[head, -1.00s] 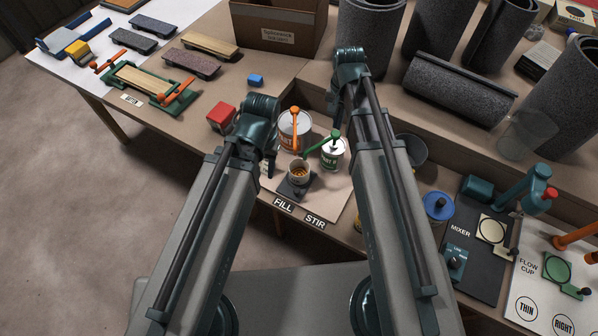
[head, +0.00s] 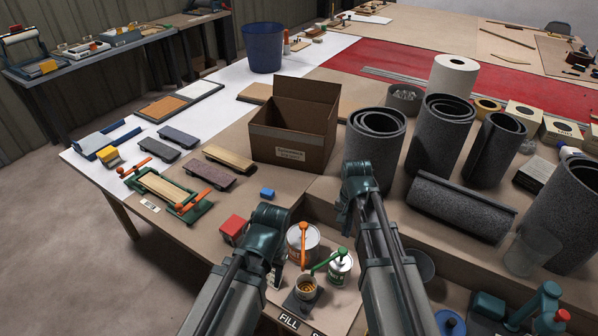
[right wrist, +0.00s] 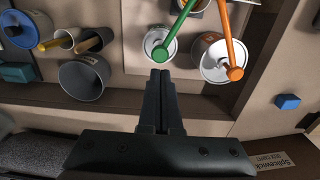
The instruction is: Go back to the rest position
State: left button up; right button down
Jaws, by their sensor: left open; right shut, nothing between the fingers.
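My left gripper (head: 273,272) is low in the head view, left of the paint cans. Its wrist hides most of its jaws, which are open. My right arm reaches up the middle of the head view, and its wrist hides the fingers there. In the right wrist view my right gripper (right wrist: 161,76) is shut with nothing between its fingers. Beyond its tips are a can with a green handle (right wrist: 158,45) and a can with an orange handle (right wrist: 222,58). The fingers appear apart from both.
A small cup (head: 307,287) stands on a dark pad between the arms. A red block (head: 233,228) is beside my left wrist. An open cardboard box (head: 292,136) and grey rolls (head: 440,136) stand behind the arms. Floor at the left is clear.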

jog(key=s+a+n+h, duration=0.1)
jog(key=s+a+n, duration=0.9)
jog(key=s, duration=0.4)
jog(key=shift+s+a+n, duration=0.15)
jog(key=shift+a+n, duration=0.1)
jog(key=shift+n, duration=0.05)
